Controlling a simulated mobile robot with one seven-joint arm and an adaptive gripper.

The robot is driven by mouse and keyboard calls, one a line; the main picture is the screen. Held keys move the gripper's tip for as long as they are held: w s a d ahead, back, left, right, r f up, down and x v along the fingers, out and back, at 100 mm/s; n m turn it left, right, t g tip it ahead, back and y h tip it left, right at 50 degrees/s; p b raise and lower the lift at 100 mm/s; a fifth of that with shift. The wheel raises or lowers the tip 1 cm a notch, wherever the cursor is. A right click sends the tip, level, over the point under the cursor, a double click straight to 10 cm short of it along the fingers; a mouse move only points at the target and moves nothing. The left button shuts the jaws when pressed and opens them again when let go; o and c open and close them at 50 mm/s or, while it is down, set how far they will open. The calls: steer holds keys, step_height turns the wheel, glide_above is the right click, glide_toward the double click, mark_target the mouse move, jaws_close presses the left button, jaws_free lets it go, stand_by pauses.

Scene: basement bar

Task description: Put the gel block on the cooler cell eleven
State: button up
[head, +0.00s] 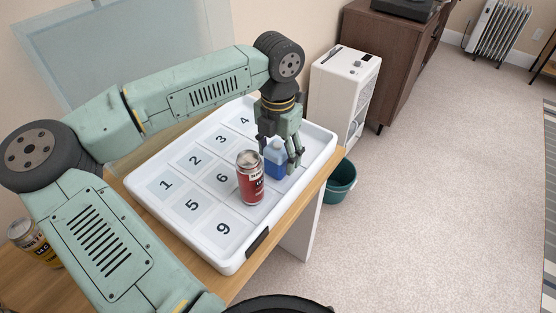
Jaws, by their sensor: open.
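The cooler is a white tray (135,190) with numbered cells on a wooden table. A blue block with a paler top (275,160), which looks like the gel block, stands upright in the row nearest the tray's front edge. It stands about where cell eleven would be; the number there is hidden. My gripper (280,155) points down over it, open, with fingers at either side. I cannot tell whether they touch it. A red can with a silver top (250,180) stands just left of the block, about on cell ten.
A black and yellow can (35,243) stands on the table at the left, beyond my arm. A white appliance (342,90) and a teal bin (341,183) are on the floor right of the table. Cells one, two, five and nine look empty.

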step_height(320, 180, up, 10)
steer(key=shift+f+b, duration=0.2)
steer(key=shift+b, duration=0.35)
steer(key=shift+c, duration=0.2)
stand_by(0.8)
